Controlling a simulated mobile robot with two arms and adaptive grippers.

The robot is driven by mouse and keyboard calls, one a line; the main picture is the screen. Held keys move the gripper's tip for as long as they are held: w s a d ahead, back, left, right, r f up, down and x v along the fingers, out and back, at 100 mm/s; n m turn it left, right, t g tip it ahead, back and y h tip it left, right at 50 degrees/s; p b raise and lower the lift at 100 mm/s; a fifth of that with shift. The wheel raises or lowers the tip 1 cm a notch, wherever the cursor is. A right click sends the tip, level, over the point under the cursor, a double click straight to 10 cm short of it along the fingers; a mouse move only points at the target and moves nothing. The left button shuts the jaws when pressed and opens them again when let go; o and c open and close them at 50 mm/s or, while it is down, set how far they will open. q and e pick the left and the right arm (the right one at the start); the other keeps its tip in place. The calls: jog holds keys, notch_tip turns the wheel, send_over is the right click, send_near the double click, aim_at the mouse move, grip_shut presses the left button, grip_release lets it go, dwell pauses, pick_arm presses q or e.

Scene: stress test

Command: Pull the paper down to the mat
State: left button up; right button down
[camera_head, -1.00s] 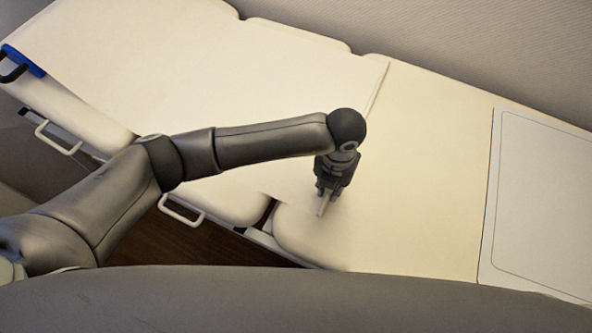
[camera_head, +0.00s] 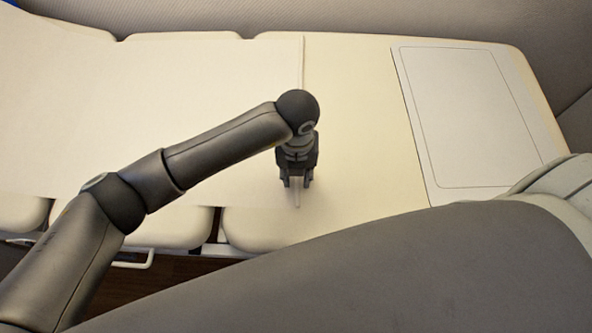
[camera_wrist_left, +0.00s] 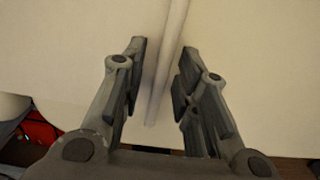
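The paper (camera_head: 180,90) is a broad cream sheet lying over the left part of a padded bed. Its right edge ends in a thin pale roll or rod (camera_head: 302,65), which also shows in the left wrist view (camera_wrist_left: 168,60). My left gripper (camera_head: 298,184) is at the near end of this roll. In the left wrist view, the gripper's fingers (camera_wrist_left: 163,52) stand apart on either side of the roll, with gaps visible. The mat (camera_head: 470,115) is a white panel with a thin outlined rectangle, to the right of the roll. My right gripper is not in view.
The bed's bare cream surface (camera_head: 360,120) lies clear between the roll and the mat. A grey wall (camera_head: 400,18) runs along the far side. A white rail handle (camera_head: 135,262) sticks out at the near side. Something red (camera_wrist_left: 38,128) shows at lower left in the wrist view.

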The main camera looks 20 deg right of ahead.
pick_arm(q)
jog(key=shift+o, duration=0.4)
notch_tip(320, 180, up, 12)
dwell(0.4)
